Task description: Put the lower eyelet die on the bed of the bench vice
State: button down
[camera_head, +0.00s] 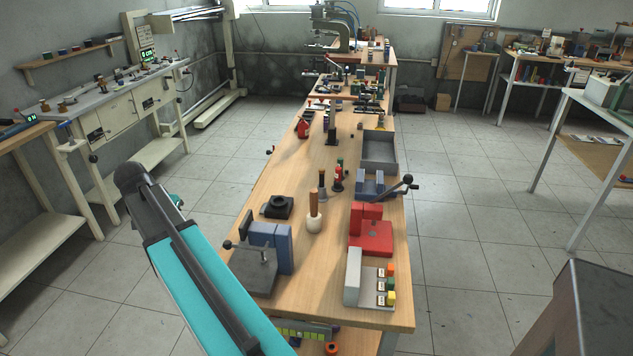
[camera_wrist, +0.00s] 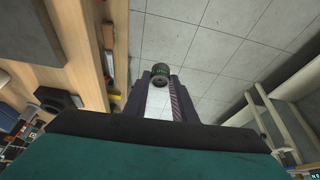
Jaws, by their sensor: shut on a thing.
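In the wrist view my gripper (camera_wrist: 162,92) is shut on a small dark green and black cylinder, taken as the lower eyelet die (camera_wrist: 160,70). It is held above the tiled floor, to the right of the bench edge. In the head view my gripper and the die are not clearly visible; my teal arm fills the lower left. On the near left of the long bench is a vice-like fixture (camera_head: 284,252) with blue-grey jaws, a flat grey plate and a side handle. A second blue-grey vice-like fixture (camera_head: 372,190) has a black crank. I cannot tell which is the bench vice.
A red block fixture (camera_head: 371,238), a white-headed mallet (camera_head: 314,220) and a black square block (camera_head: 278,207) stand on the wooden bench (camera_head: 312,283). A fixture with coloured buttons (camera_head: 355,276) is at the front right. The aisle left of the bench has open floor.

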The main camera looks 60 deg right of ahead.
jog(key=s+d+r+m+g+p, duration=0.2)
jog(key=s+d+m, duration=0.25)
jog(key=d, duration=0.75)
jog(key=s+d+r+m+g+p, duration=0.15)
jog(key=s+d+m, duration=0.3)
jog(key=d, duration=0.75)
jog(key=s+d+r+m+g+p, duration=0.1)
jog(key=s+d+r+m, duration=0.3)
jog(key=d, duration=0.8)
jog(key=s+d+r+m+p, duration=0.1)
jog(key=s+d+m, duration=0.1)
jog(key=s+d, duration=0.3)
jog(key=s+d+r+m+g+y+p, duration=0.1)
jog(key=s+d, duration=0.5)
jog(key=s, duration=0.6)
jog(key=s+d+r+m+y+p, duration=0.1)
jog(key=s+d+m+p, duration=0.1)
jog(key=s+d, duration=0.3)
jog(key=s, duration=0.3)
jog(key=shift+s+d+m, duration=0.3)
jog(key=shift+s+m, duration=0.05)
jog(key=shift+m, duration=0.05)
jog(key=shift+g, duration=0.25)
jog(key=p, duration=0.2)
send_near(373, 187)
jog(key=shift+s+d+f, duration=0.25)
jog(key=shift+s+d, duration=0.35)
jog(key=shift+s, duration=0.25)
jog(key=shift+f, duration=0.15)
